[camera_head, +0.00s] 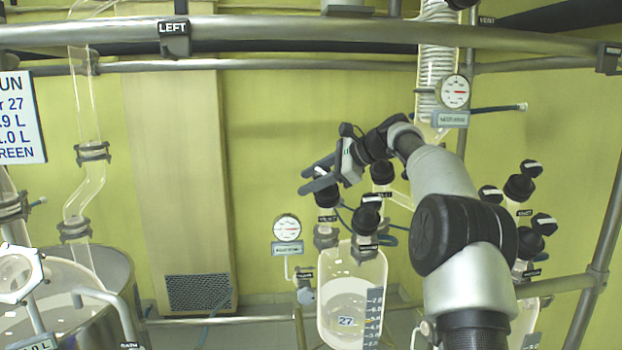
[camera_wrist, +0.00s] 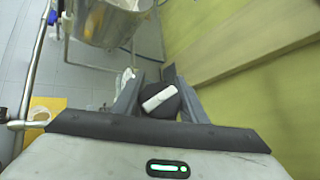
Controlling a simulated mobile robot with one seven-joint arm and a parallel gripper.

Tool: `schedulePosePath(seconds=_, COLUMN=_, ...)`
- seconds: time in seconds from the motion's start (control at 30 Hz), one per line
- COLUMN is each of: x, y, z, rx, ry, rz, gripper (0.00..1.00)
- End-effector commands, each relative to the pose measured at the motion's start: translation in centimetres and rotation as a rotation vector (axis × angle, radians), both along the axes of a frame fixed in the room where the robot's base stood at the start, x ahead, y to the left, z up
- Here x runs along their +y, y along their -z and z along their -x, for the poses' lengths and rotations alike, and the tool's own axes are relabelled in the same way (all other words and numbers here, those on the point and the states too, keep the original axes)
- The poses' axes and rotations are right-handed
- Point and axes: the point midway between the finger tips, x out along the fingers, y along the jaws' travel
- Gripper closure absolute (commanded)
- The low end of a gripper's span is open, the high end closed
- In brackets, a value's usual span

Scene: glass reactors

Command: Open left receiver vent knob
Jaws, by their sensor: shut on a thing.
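My gripper (camera_head: 319,177) reaches in from the right in the head view, with its fingers at the top of the left receiver vent knob (camera_head: 325,195). The knob is black and sits on a valve above the left glass receiver (camera_head: 352,285). The fingers hide part of it. In the wrist view the round black knob (camera_wrist: 147,104) with a white pointer bar lies between the two fingers of my gripper (camera_wrist: 155,82). The gripper is shut on it. The white bar lies slanted across the knob's top.
Another black knob (camera_head: 368,214) stands close at the right on the same receiver, and one more (camera_head: 382,171) is behind. A round gauge (camera_head: 287,228) is at the left. More knobs (camera_head: 520,187) stand right of my arm. A metal rail (camera_head: 300,32) crosses above.

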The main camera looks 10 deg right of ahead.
Motion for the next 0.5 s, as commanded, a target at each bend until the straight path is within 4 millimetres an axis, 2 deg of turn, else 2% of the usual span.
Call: schedulePosePath(seconds=0.5, x=0.21, y=0.15, z=0.23, rx=0.022, ry=-0.081, rz=0.039, gripper=0.84)
